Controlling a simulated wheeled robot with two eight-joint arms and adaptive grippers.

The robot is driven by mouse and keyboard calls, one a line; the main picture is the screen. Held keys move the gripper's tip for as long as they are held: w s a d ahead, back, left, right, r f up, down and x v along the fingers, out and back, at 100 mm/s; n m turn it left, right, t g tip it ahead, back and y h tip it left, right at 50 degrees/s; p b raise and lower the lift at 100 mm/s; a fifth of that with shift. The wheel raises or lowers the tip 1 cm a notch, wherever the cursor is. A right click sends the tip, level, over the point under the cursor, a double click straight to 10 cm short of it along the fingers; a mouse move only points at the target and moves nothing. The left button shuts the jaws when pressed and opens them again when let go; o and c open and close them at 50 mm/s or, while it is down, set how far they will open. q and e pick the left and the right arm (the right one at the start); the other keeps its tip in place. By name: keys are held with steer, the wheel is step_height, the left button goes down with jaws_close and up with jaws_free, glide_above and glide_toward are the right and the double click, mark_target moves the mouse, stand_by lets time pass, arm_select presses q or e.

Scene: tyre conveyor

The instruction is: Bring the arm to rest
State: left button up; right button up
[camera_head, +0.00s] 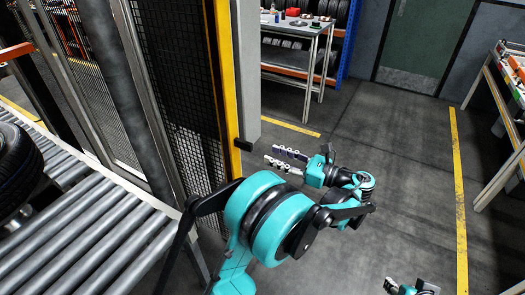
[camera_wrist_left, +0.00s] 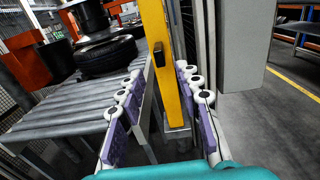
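My left arm reaches in teal and black across the middle of the head view. Its left gripper (camera_head: 271,154) points left towards the yellow post, over the grey floor. In the left wrist view the two fingers of this gripper (camera_wrist_left: 160,70) stand wide apart, with nothing held between them. A small teal and grey part of my right gripper (camera_head: 412,288) shows at the bottom edge of the head view. Most of it is cut off, so its fingers cannot be read.
A roller conveyor (camera_head: 95,235) at the left carries a black tyre (camera_head: 16,168), also visible in the left wrist view (camera_wrist_left: 105,56). A yellow post (camera_head: 226,85) and mesh fence (camera_head: 180,80) stand beside the left gripper. A workbench (camera_head: 318,30) stands behind.

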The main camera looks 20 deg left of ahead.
arm_select(q)
steer(key=shift+d, duration=0.7)
steer(key=shift+s+a, duration=0.1)
steer(key=s+a+f+n+t+h, duration=0.2)
steer(key=s+a+f+n+h, duration=0.1)
steer(key=s+a+n+h, duration=0.4)
steer(key=s+d+f+n+t+h, duration=0.4)
steer(key=s+d+f+n+h, duration=0.2)
steer(key=s+d+n+h, duration=0.4)
steer(key=s+n+h, duration=0.1)
steer(key=s, duration=0.2)
steer(key=shift+n, duration=0.4)
